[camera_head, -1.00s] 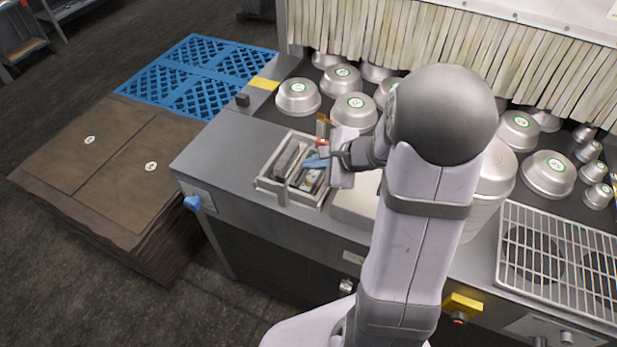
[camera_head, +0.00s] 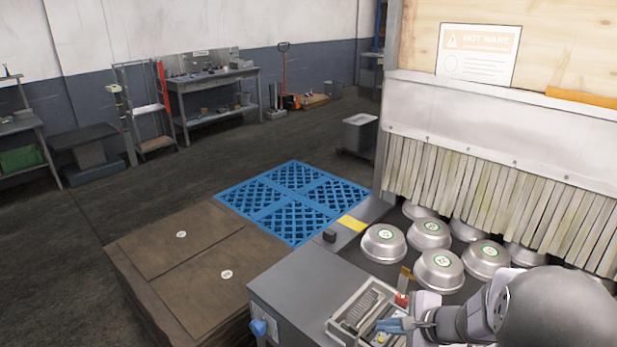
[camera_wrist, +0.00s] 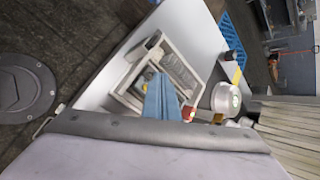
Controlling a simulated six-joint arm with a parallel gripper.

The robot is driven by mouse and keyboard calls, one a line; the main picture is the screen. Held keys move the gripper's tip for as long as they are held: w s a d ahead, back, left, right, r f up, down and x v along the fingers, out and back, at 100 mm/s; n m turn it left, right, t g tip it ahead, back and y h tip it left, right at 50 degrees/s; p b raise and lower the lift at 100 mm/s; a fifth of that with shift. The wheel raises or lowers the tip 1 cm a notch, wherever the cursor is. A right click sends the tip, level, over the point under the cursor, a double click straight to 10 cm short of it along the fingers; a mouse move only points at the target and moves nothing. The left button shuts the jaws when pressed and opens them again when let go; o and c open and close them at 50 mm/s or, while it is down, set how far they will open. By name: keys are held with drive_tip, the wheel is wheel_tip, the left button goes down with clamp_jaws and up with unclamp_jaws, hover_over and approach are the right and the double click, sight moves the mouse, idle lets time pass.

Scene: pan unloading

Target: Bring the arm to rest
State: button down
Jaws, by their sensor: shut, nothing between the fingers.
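My gripper (camera_head: 392,325) is low at the bottom right of the head view, its blue fingers over the tool tray (camera_head: 338,331). In the wrist view the gripper (camera_wrist: 160,92) has its blue fingers together with nothing between them. The grey tray (camera_wrist: 125,95) lies behind them on the metal counter. I cannot tell how high the fingers are above it. The rest of my arm runs off the right edge of the head view.
Silver pans (camera_head: 438,270) stand upside down before a strip curtain (camera_head: 480,195). A red-topped item (camera_head: 402,299) is beside the gripper. A blue pallet (camera_head: 293,200) and a brown stack (camera_head: 185,265) stand left of the counter (camera_head: 300,290). Open floor lies beyond.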

drive_tip(key=s+f+n+g+h, duration=0.1)
drive_tip(key=s+f+n+g, duration=0.25)
drive_tip(key=s+n, duration=0.5)
drive_tip(key=s+f+n+g+h, duration=0.15)
drive_tip(key=s+n+g, duration=0.35)
drive_tip(key=s, duration=0.6)
drive_tip(key=a+r+n+t+h, duration=0.1)
drive_tip(key=a+r+n+h, duration=0.1)
drive_tip(key=a+r+n, duration=0.2)
drive_tip(key=shift+w+a+n, duration=0.15)
drive_tip(key=shift+a+n, duration=0.75)
drive_tip(key=shift+n, duration=0.25)
drive_tip(key=shift+t, duration=0.25)
